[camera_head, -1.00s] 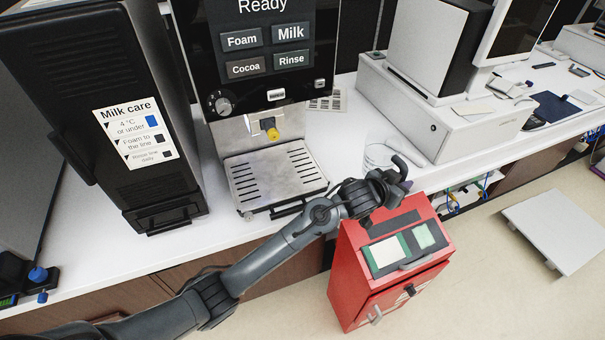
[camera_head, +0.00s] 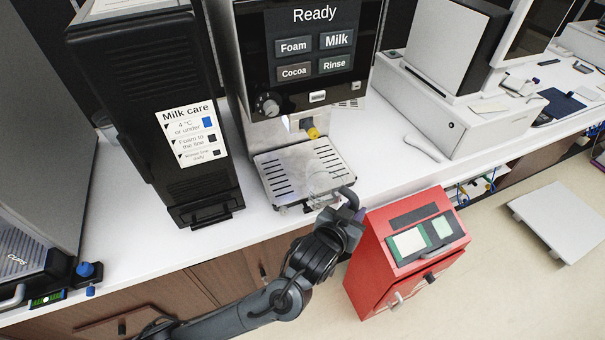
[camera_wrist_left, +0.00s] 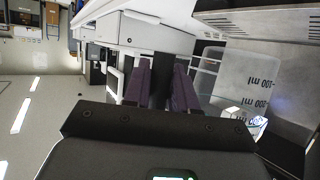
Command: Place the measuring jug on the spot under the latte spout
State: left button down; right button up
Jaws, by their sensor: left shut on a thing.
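The clear measuring jug (camera_head: 319,182) is faint in the head view, over the front right part of the drip tray (camera_head: 272,165). Its wall with "100 ml" marks fills the right of the left wrist view (camera_wrist_left: 238,90). My left gripper (camera_head: 343,200) is shut on the jug, at the tray's front right edge. Its dark fingers also show in the left wrist view (camera_wrist_left: 160,85). The spout (camera_head: 312,132) with a yellow tip hangs above the back of the tray, behind the jug. I cannot tell whether the jug touches the tray. My right gripper is not in view.
The coffee machine (camera_head: 318,45) shows "Ready" with several buttons. A black milk cooler (camera_head: 150,110) stands left of it. A red box (camera_head: 405,250) stands in front of the counter at the right.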

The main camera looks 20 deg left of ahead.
pick_arm(q)
jog(key=w+a, duration=0.4)
jog(key=w+a+f, duration=0.1)
jog(key=w+a, duration=0.3)
jog(key=a, duration=0.1)
jog(key=w+a+f, duration=0.1)
jog(key=w+a, duration=0.3)
jog(key=shift+w+a+f, duration=0.15)
jog(key=shift+w+a, duration=0.2)
notch_tip(320, 180, down, 4)
jog(key=shift+w+a+f, duration=0.15)
jog(key=shift+w+f, duration=0.1)
jog(key=shift+f, duration=0.1)
jog(key=shift+f, duration=0.1)
jog(key=c, duration=0.9)
grip_release()
jog(key=shift+f, duration=0.1)
